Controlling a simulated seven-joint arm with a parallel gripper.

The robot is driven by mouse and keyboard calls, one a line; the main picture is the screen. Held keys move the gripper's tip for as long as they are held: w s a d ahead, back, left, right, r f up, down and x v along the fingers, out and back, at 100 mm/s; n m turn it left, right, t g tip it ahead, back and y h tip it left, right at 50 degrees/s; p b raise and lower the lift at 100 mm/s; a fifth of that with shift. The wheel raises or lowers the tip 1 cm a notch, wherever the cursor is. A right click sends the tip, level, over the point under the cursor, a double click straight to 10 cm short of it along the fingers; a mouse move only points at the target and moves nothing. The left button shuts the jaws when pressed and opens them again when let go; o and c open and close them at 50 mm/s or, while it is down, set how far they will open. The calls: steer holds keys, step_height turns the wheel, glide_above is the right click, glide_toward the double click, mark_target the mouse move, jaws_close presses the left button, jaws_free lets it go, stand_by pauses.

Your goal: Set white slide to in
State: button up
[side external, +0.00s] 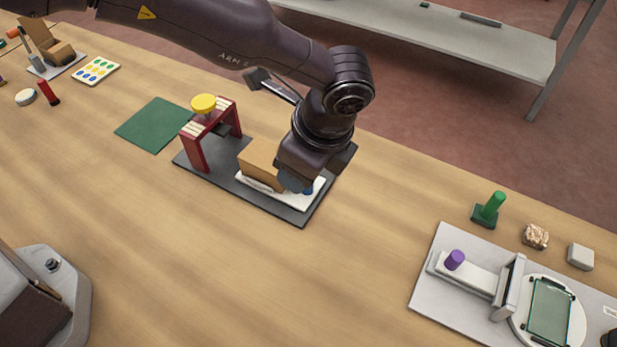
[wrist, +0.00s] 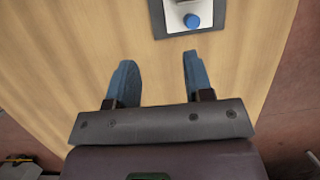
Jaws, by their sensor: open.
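A white slide (side external: 302,199) with a blue knob (side external: 308,189) and a brown block (side external: 259,164) lies on a dark base plate in front of a red arch. My gripper (side external: 293,184) is over this slide's right end and partly hides it. In the wrist view my gripper (wrist: 159,58) is open with nothing between its blue fingers. The blue knob (wrist: 192,21) shows beyond the fingertips, nearer the right finger. Another white slide (side external: 472,277), with a purple knob (side external: 455,260), is on the grey-based device at the lower right, well away from my gripper.
The red arch (side external: 192,151) carries a yellow knob (side external: 203,103) at the base's left end. The right device has a white upright (side external: 510,286) and a round plate holding green glass (side external: 551,309). Bare table lies between the two devices.

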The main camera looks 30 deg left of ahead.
steer(key=w+d+m+t, duration=0.1)
steer(key=w+d+m, duration=0.1)
steer(key=w+m, duration=0.25)
steer(key=shift+y, duration=0.3)
steer(key=x, duration=1.2)
steer(key=shift+s+d+f, duration=0.1)
steer(key=shift+s+f, duration=0.05)
steer(key=shift+s, duration=0.2)
jaws_close()
